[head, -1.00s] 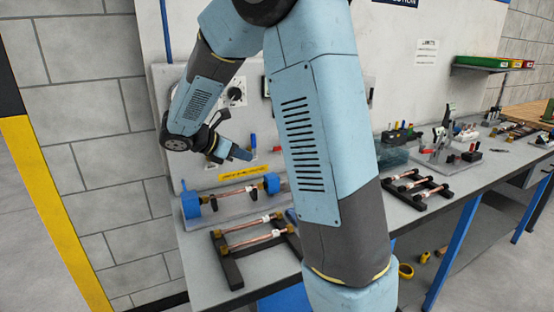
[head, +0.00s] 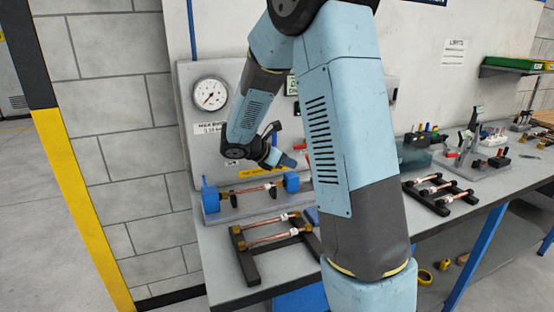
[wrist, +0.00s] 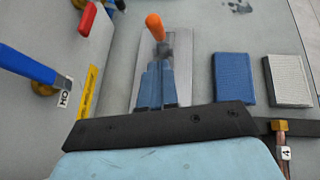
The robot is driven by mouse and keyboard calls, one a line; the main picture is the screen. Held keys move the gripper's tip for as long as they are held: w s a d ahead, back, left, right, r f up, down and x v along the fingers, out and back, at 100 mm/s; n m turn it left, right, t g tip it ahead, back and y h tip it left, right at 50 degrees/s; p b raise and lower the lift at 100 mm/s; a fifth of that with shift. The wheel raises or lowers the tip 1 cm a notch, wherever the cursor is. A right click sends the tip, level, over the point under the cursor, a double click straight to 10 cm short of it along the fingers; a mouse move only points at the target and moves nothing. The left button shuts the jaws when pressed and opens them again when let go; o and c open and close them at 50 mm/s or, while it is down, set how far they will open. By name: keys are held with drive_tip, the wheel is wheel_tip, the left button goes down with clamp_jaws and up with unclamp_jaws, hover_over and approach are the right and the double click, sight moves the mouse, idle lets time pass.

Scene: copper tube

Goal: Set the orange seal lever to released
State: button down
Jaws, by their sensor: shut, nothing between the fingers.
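The orange seal lever (wrist: 154,27) stands up from a grey plate (wrist: 190,92) in the wrist view. My gripper (wrist: 157,68) has its blue fingers together and empty, just below the orange tip in the picture. The fingers overlap the lever's lower part, so I cannot tell whether they touch it. In the head view my gripper (head: 288,162) is above the bench near the back panel. I cannot make out the orange lever there; my arm blocks part of that area.
A blue-handled valve (wrist: 28,64) and a red handle (wrist: 87,17) stick out of the panel at left. A blue pad (wrist: 234,79) and a grey pad (wrist: 290,81) lie to the right. A rack of copper tubes (head: 241,255) stands on the bench front.

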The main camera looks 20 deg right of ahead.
drive_tip(key=shift+w+d+r, duration=0.1)
drive_tip(key=shift+d+r, duration=0.05)
drive_tip(key=shift+d, duration=0.45)
drive_tip(key=shift+w+d+r, duration=0.15)
drive_tip(key=shift+d+r, duration=0.05)
drive_tip(key=shift+d, duration=0.4)
drive_tip(key=shift+w+d+r, duration=0.1)
drive_tip(key=shift+d+r, duration=0.05)
drive_tip(key=shift+d, duration=0.45)
